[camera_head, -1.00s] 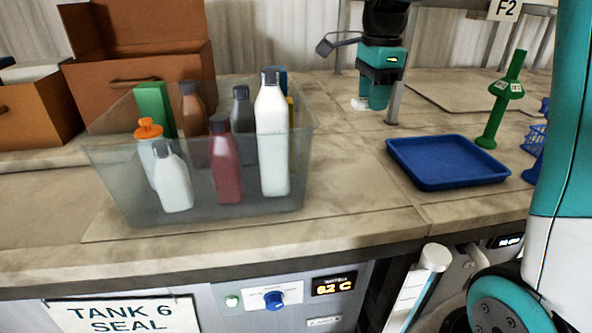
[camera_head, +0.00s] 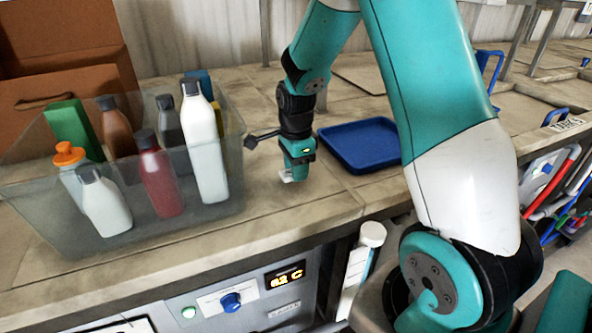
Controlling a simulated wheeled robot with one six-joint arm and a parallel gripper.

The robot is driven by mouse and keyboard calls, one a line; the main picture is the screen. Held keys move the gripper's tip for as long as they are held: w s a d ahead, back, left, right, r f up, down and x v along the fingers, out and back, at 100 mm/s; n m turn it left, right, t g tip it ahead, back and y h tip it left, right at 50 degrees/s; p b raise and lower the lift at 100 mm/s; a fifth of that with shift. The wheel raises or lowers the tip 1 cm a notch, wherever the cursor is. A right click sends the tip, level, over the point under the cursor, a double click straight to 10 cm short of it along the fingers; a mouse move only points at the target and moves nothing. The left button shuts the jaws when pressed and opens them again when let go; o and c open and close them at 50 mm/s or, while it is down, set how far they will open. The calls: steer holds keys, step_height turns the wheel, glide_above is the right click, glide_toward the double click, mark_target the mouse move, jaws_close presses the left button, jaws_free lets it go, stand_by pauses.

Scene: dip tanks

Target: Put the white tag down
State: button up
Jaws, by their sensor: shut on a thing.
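My gripper (camera_head: 291,177) points down over the stone-topped bench, between the clear bin and the blue tray. It is shut on the white tag (camera_head: 287,178), of which only a small pale piece shows below and beside the fingers. The rest of the tag is hidden by the gripper. The tag is low, close to the bench top (camera_head: 300,215); I cannot tell whether it touches.
A clear bin (camera_head: 190,215) full of bottles stands left of my gripper. A blue tray (camera_head: 385,163) lies just right and behind. Brown boxes (camera_head: 60,90) stand at the back left. The bench front before my gripper is bare.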

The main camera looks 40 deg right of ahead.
steer(key=shift+f, duration=0.85)
steer(key=shift+f, duration=0.2)
steer(key=o, duration=0.9)
steer(key=shift+r, duration=0.1)
steer(key=shift+r, duration=0.1)
step_height(320, 180, up, 12)
steer(key=b, duration=0.3)
